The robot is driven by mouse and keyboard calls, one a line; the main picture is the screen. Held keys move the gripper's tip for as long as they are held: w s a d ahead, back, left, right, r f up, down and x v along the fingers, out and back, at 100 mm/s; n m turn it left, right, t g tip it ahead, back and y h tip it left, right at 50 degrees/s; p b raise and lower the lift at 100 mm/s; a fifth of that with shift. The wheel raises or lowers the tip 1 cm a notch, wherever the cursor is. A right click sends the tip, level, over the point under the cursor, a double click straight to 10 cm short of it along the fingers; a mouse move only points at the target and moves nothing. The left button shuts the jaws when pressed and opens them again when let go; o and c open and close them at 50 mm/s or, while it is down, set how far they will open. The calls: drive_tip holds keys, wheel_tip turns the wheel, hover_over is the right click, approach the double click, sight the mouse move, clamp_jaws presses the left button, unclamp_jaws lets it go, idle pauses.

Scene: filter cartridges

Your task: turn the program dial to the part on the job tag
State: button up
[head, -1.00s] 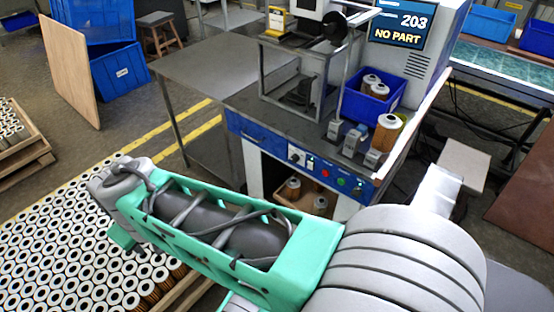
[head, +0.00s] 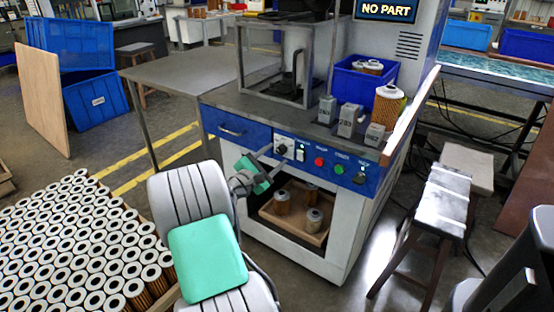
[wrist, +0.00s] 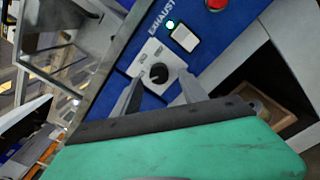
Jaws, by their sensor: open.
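The program dial (head: 283,149) is a small black knob on a white plate at the left of the blue control panel. In the wrist view the dial (wrist: 158,73) sits between my two open fingers, and no contact shows. My gripper (head: 278,155) is open in front of the panel, with its fingers pointing at the dial. The marks on the dial plate are too small to read. The machine's screen (head: 387,11) reads "NO PART"; its top is cut off. I cannot make out a job tag.
Right of the dial are a white switch (wrist: 185,37) with a lit green lamp, a red button (head: 319,161) and a green button (head: 339,169). Grey blocks and a filter cartridge (head: 387,105) stand on the worktop above. A wooden tray (head: 268,212) with cartridges sits in the opening below.

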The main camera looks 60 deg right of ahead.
drive_tip(key=shift+s+d, duration=0.1)
drive_tip(key=shift+d, duration=0.95)
clamp_jaws()
